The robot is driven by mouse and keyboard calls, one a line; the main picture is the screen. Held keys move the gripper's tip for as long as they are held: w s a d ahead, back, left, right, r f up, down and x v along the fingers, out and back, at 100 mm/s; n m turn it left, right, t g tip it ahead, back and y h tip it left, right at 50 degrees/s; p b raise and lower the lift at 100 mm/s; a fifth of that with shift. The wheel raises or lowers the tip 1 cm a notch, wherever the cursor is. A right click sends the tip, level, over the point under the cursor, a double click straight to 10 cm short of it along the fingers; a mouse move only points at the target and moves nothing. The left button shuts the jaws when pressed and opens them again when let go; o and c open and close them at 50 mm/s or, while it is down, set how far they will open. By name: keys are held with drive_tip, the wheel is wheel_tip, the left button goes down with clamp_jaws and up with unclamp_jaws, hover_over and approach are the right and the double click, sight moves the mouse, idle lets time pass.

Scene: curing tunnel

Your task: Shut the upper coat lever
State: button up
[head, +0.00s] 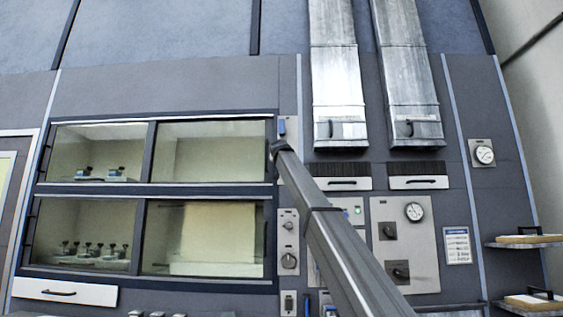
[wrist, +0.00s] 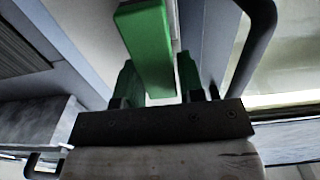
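A small lever (head: 282,127) looks blue in the head view and sits on a narrow pale panel just right of the upper oven window. My gripper (head: 277,148) is at that panel, just below the lever, at the end of my arm. In the wrist view a bright green bar (wrist: 147,48), which seems to be the lever's handle, reaches down from the top toward the fingers. My gripper's dark green fingers (wrist: 160,85) stand apart, one on each side of the bar's lower end. Whether they touch it I cannot tell.
A dark curved handle (wrist: 258,45) stands close to the right of the fingers. Two metal ducts (head: 337,85) hang right of the lever. A panel with knobs (head: 289,243) is below it. Shelves (head: 525,243) stick out at the far right.

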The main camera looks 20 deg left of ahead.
clamp_jaws()
drive_tip(key=w+d+f+m, duration=0.1)
drive_tip(key=d+f+m, duration=0.3)
drive_tip(key=m, duration=1.4)
drive_tip(key=shift+d+f, duration=0.4)
drive_tip(key=shift+f, duration=0.2)
drive_tip(key=o, duration=0.5)
unclamp_jaws()
